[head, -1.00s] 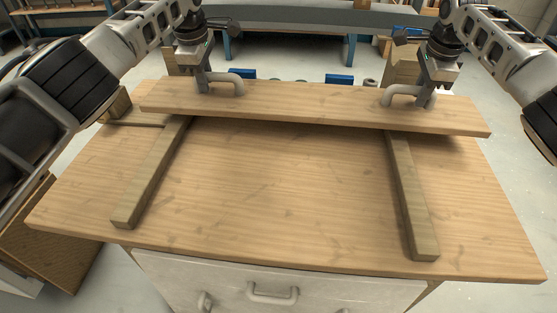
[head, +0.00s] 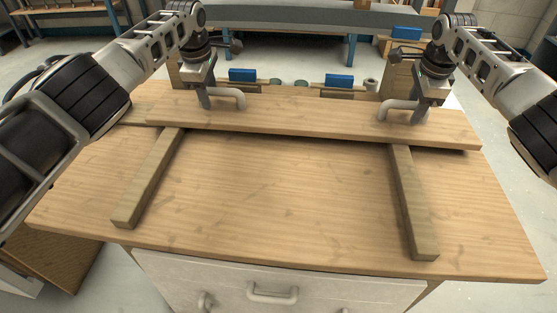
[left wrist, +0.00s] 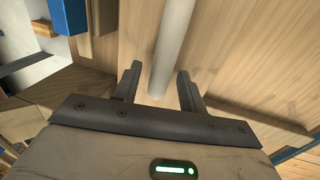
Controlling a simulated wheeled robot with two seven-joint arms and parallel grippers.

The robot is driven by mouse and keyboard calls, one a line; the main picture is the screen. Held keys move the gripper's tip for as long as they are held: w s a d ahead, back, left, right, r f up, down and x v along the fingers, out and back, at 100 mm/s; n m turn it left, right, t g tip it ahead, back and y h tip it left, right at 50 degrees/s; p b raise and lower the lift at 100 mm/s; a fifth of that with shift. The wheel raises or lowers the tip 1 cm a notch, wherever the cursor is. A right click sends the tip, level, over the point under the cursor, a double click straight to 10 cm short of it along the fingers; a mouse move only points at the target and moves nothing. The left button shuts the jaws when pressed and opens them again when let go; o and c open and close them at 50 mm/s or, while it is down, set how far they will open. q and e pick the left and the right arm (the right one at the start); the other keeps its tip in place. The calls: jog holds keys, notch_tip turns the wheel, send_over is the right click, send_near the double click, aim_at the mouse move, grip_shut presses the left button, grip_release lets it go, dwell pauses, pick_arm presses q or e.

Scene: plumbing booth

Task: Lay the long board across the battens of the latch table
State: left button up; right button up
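The long board (head: 310,116) is pale wood with two grey handles on top. It lies level across the far parts of the left batten (head: 150,180) and the right batten (head: 411,200) and seems to rest on them. My left gripper (head: 204,98) is at the left handle (head: 230,94). In the left wrist view its two fingers (left wrist: 160,88) stand apart on either side of the handle bar (left wrist: 172,45), with gaps showing. My right gripper (head: 425,112) is at the right handle (head: 398,105); its fingertips are too small to judge.
The latch table top (head: 280,210) is bare between and in front of the battens. Behind the board are blue blocks (head: 339,81) and small round parts. A white drawer front (head: 300,285) with handles is below the near edge.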

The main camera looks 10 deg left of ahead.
dwell(0.4)
jog(key=shift+r, duration=0.1)
pick_arm(q)
notch_tip(320, 180, up, 12)
jog(key=s, duration=0.2)
jog(key=shift+s+f, duration=0.15)
pick_arm(e)
notch_tip(320, 180, up, 12)
jog(key=s, duration=0.2)
jog(key=shift+s+f, duration=0.15)
jog(key=shift+f, duration=0.1)
